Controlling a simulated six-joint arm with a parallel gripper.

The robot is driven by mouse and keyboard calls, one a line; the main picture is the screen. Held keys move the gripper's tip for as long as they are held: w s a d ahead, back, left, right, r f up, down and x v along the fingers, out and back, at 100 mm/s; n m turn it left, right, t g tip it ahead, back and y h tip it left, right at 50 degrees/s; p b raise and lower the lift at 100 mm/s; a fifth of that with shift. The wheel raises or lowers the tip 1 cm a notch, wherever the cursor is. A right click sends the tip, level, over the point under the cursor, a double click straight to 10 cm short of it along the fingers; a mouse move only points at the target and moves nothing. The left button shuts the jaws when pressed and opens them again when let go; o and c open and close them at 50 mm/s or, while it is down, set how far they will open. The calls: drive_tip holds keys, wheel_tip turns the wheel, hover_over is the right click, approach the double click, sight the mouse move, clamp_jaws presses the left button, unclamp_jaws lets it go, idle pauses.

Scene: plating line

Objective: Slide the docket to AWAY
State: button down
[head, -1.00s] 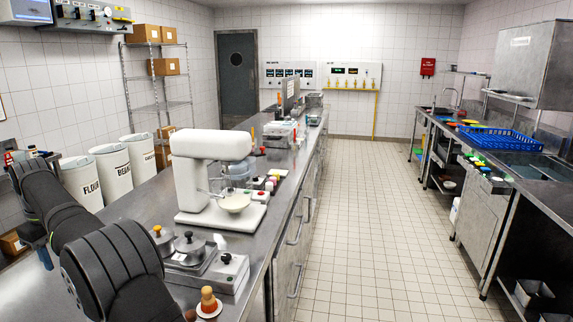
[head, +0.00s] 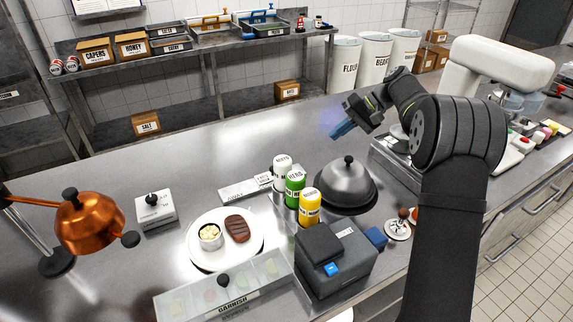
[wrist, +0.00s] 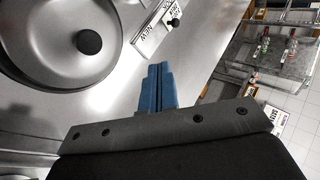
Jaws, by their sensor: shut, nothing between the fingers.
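A pale label strip (head: 238,191) lies flat on the steel counter behind the shakers, with lettering too small to read surely. A small white lettered piece (head: 264,179), probably the docket, sits at its right end, partly hidden by the white shaker. In the wrist view, a strip end marked NEW (wrist: 147,41) lies ahead of my fingers, with a white piece bearing a black knob (wrist: 173,21) beside it. AWAY is not clearly readable. My gripper (head: 340,131) is shut and empty above the counter, right of the strip and apart from it. Its blue fingers also show in the wrist view (wrist: 157,72).
A steel cloche (head: 345,184) stands close to my gripper. White, green (head: 294,188) and yellow shakers stand before the strip. A plate (head: 198,258) with food, a garnish box (head: 225,290), a grey machine (head: 337,262) and a copper lamp (head: 90,222) are nearer. Counter behind the strip is clear.

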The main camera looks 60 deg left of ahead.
drive_tip(key=shift+w+d+r+m+g+y, duration=0.2)
drive_tip(key=shift+d+m+g+y, duration=0.2)
drive_tip(key=shift+g+y, duration=0.15)
drive_tip(key=shift+s+f, duration=0.1)
drive_tip(key=shift+f, duration=0.05)
approach(266, 174)
drive_tip(key=shift+s+a+f, duration=0.15)
drive_tip(key=shift+s+f, duration=0.75)
drive_tip(key=shift+f, duration=0.05)
